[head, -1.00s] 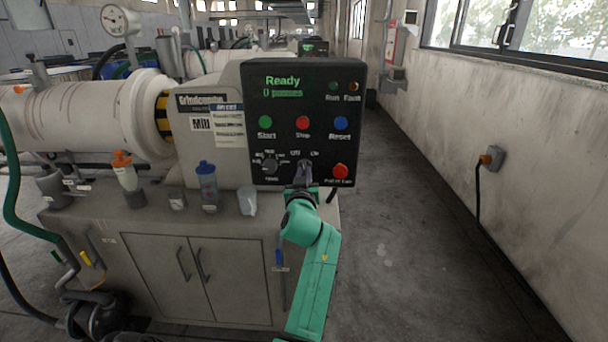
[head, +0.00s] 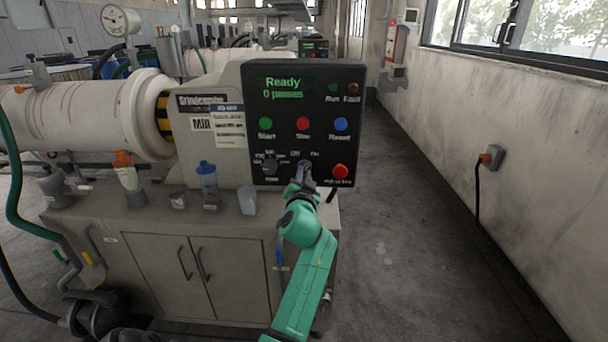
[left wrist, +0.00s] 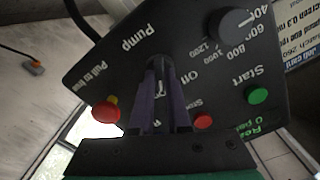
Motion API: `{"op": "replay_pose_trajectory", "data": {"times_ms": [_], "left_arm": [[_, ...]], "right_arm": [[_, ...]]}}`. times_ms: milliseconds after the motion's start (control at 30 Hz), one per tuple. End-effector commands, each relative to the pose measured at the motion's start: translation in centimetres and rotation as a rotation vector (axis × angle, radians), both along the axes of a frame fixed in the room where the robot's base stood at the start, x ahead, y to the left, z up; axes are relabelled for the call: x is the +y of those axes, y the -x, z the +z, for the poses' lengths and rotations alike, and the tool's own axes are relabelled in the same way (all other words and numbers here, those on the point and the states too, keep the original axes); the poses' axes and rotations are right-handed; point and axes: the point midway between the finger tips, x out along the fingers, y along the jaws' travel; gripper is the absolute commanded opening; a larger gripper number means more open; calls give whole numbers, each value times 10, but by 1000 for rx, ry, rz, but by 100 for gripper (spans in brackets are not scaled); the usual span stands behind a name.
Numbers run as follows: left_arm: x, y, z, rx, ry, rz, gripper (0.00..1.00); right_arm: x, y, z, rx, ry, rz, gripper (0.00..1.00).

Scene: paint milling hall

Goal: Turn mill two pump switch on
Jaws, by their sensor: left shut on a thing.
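The black control panel (head: 258,130) of the mill faces me and its display reads Ready. The pump switch (left wrist: 160,88), labelled Pump, is low on the panel between the Off and On labels. My left gripper (head: 304,172) is at it, its fingers covering most of the switch in the head view. The switch's exact angle is hard to tell. My right gripper is not in view.
A red stop knob (head: 340,171) sits just right of the switch, and a speed dial (head: 270,166) just left. Start (head: 265,123), Stop (head: 303,124) and Reset (head: 341,124) buttons are above. Bottles and a cup (head: 247,201) stand on the cabinet ledge. The floor at right is clear.

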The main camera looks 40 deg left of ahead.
Motion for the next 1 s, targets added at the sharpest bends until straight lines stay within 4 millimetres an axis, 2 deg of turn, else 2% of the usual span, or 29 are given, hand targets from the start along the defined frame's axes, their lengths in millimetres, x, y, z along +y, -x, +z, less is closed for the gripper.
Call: {"op": "replay_pose_trajectory", "data": {"times_ms": [400, 433, 500, 1000], "left_arm": [[0, 0, 5, -1, -16, 0, 0], [0, 0, 5, -1, -16, 0, 19], [1, 0, 4, 0, -14, 1, 45], [2, -1, 1, 3, -9, -2, 45]], "right_arm": [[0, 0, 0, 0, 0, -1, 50], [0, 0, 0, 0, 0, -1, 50], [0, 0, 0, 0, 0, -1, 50], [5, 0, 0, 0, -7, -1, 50]]}}
